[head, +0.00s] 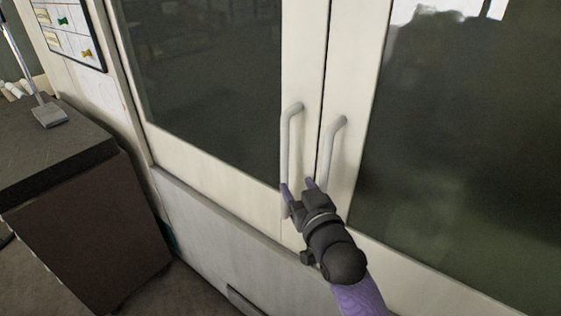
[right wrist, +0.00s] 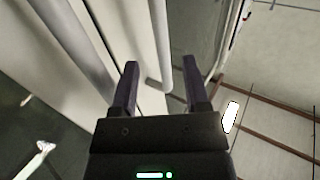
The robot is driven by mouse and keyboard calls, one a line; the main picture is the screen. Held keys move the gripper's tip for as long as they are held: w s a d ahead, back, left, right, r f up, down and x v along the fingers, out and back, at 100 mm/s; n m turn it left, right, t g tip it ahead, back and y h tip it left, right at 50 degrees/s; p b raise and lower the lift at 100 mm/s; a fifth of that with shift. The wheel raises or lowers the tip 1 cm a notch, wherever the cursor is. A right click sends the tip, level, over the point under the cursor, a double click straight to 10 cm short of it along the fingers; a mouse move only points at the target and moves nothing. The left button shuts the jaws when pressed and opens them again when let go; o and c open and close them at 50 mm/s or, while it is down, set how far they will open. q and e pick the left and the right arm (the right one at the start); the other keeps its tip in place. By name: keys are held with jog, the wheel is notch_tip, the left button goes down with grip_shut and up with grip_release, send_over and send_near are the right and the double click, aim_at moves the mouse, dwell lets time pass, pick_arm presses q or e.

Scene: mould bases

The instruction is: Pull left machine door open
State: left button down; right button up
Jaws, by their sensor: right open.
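The left machine door (head: 215,163) is cream with a dark window, and it looks shut against the right door (head: 350,75). Its pale bar handle (head: 286,145) stands upright near the door's right edge. My right gripper (head: 297,184) is open at the lower part of this handle, with its left finger overlapping the bar. In the right wrist view, the handle bar (right wrist: 160,40) shows between the two spread fingers (right wrist: 160,75). I cannot tell whether the fingers touch it. My left gripper is out of view.
The right door's handle (head: 329,150) stands close to the right of my gripper; its bar also shows in the right wrist view (right wrist: 72,45). A dark cabinet (head: 85,230) stands at the left, with bare floor between it and the machine.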

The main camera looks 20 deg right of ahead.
aim_at(286, 168)
jog(key=w, duration=0.7)
jog(key=shift+w+a+b, duration=0.3)
jog(key=shift+w+b, duration=0.1)
grip_shut()
dwell(0.9)
